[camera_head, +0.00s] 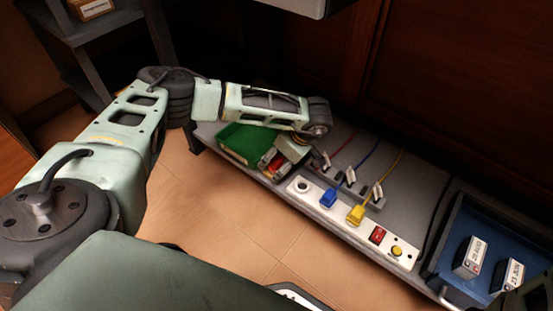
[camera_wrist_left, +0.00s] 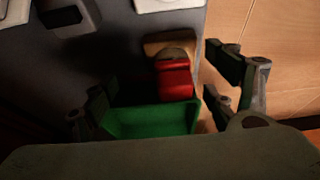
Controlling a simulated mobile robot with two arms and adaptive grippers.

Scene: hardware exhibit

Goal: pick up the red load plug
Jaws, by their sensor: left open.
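The red load plug (camera_wrist_left: 174,80) is in the wrist view, against a tan block (camera_wrist_left: 168,46) and next to the edge of the green tray (camera_wrist_left: 150,121). In the head view, a red part (camera_head: 268,163) shows beside the green tray (camera_head: 248,140), partly covered by my left gripper (camera_head: 281,163). My left gripper (camera_wrist_left: 158,95) is open, with fingers to either side of the plug. I see no contact with it. The white power strip (camera_head: 341,218) holds a blue plug (camera_head: 328,198) and a yellow plug (camera_head: 356,214); its left-end socket (camera_head: 302,186) is empty. My right gripper is not in view.
The grey bench (camera_head: 410,185) carries these things. Red, blue and yellow cables run behind the strip to grey clips (camera_head: 350,175). A blue tray (camera_head: 450,240) with labelled white boxes (camera_head: 470,257) is at the right. The tiled floor lies in front of the bench.

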